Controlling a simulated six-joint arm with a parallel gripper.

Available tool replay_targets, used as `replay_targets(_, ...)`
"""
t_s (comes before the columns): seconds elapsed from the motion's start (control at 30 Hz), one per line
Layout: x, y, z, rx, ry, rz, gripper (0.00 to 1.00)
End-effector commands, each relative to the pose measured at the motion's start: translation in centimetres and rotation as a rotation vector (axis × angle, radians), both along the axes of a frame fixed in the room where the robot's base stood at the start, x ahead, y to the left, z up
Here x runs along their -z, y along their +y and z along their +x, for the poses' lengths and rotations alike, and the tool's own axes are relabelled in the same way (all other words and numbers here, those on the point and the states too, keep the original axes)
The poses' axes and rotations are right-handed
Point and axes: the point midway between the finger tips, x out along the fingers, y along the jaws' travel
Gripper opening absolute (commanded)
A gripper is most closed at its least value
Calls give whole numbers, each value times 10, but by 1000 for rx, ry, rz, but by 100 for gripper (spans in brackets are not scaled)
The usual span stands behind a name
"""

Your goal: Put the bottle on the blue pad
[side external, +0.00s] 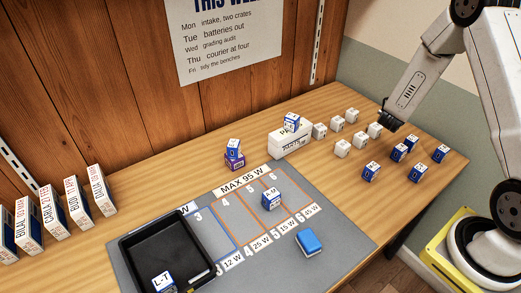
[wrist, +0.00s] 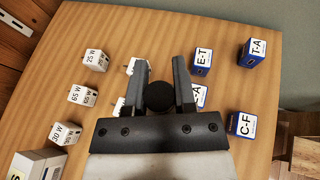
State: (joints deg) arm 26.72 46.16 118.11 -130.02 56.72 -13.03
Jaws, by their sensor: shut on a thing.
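My gripper (side external: 388,124) is above the right part of the wooden table, between the white chargers and the blue-and-white boxes. In the wrist view, its fingers (wrist: 159,62) are closed around a round, dark thing (wrist: 160,97). I see only its black top, so I cannot tell whether it is the bottle. No other bottle shows.
White chargers (side external: 342,148) and blue-and-white boxes (side external: 371,171) stand around my gripper. The grey mat (side external: 345,243) bears a black tray (side external: 128,240) and a box marked A-M (side external: 271,199). A white carton (side external: 290,141) stands behind. Bare mat surrounds the blue block.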

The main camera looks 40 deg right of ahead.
Motion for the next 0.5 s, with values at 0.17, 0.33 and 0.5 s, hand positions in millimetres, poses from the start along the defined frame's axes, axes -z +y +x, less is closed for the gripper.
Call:
replay_targets(0.17, 2, 47, 20, -27, 1, 0, 0)
replay_targets(0.33, 3, 90, 32, -46, 1, 0, 0)
replay_targets(0.5, 5, 133, 38, -64, 1, 0, 0)
